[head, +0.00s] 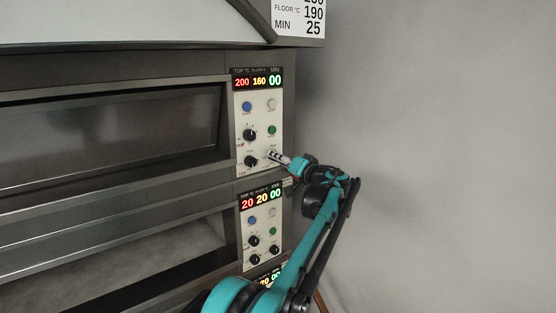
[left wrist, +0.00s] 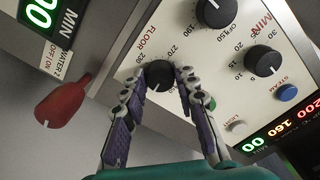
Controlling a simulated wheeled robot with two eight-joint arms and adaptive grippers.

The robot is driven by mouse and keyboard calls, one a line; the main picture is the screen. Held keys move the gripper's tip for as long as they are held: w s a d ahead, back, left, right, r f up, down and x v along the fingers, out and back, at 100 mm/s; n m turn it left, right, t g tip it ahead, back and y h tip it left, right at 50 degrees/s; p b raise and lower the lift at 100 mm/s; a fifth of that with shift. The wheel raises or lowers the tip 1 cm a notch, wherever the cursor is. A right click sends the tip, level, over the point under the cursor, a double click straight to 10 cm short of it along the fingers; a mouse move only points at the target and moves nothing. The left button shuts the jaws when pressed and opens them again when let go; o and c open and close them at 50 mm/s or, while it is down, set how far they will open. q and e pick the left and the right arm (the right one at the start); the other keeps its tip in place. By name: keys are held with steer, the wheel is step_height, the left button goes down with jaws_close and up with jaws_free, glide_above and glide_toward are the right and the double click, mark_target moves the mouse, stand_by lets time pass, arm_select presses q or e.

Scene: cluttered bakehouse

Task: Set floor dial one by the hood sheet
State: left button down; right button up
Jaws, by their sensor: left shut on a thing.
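The hood sheet (head: 300,18) at the top of the head view reads FLOOR °C 190 and MIN 25; its upper line is cut off. The upper oven panel (head: 239,120) has a display (head: 257,81) showing 200, 160 and 00. In the left wrist view the black floor dial (left wrist: 159,74), marked FLOOR, sits between my fingertips. My left gripper (head: 277,157) is shut on this dial, its fingers on either side of it. In the head view the gripper hides the dial. My right gripper is not in view.
Two other black knobs (left wrist: 218,12) (left wrist: 263,61) and a blue steam button (left wrist: 287,92) are close by. A red handle (left wrist: 62,100) juts out left in the wrist view. A lower panel (head: 262,229) reads 20, 20, 00. A bare wall (head: 440,140) is at right.

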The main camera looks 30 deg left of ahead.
arm_select(q)
steer(key=shift+m, duration=2)
steer(key=c, duration=1.2)
jaws_free()
steer(key=shift+o, duration=0.2)
steer(key=v, duration=1.2)
